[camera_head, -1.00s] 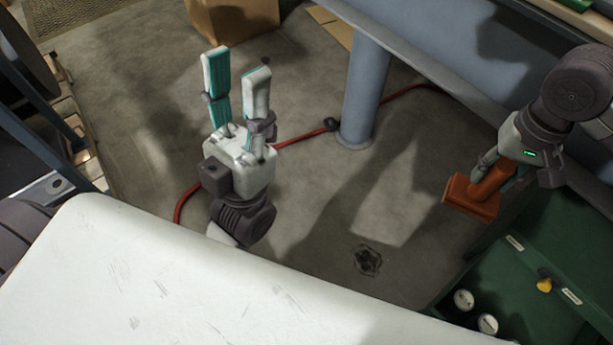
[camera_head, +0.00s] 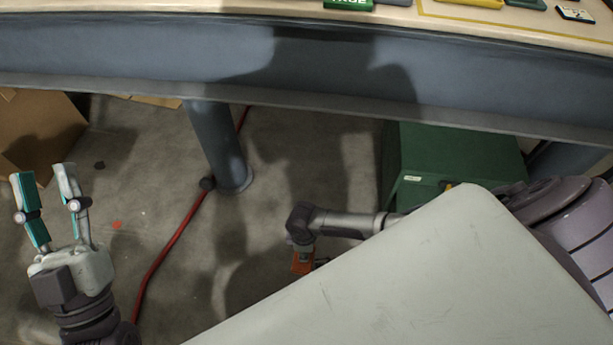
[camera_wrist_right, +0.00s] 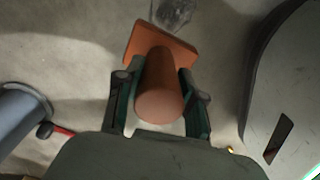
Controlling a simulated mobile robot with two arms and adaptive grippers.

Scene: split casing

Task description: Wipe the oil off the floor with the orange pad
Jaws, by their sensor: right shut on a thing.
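The orange pad (camera_wrist_right: 178,50) has a flat block and a thick round handle. In the right wrist view my right gripper (camera_wrist_right: 158,92) is shut on the handle, one finger on each side. In the head view the gripper (camera_head: 301,242) is low over the floor, and a small part of the pad (camera_head: 302,264) shows beneath it. A dark patch that looks like the oil (camera_wrist_right: 172,12) lies on the grey floor just beyond the pad's far edge; I cannot tell whether they touch. My left gripper (camera_head: 44,180) is open and empty at the left, fingers up.
A blue-grey table leg (camera_head: 217,150) stands on the floor under the bench (camera_head: 300,70). A red hose (camera_head: 170,255) runs past the leg. A green case (camera_head: 455,165) stands behind my right arm. A cardboard box (camera_head: 38,130) is at the left. Floor between hose and pad is clear.

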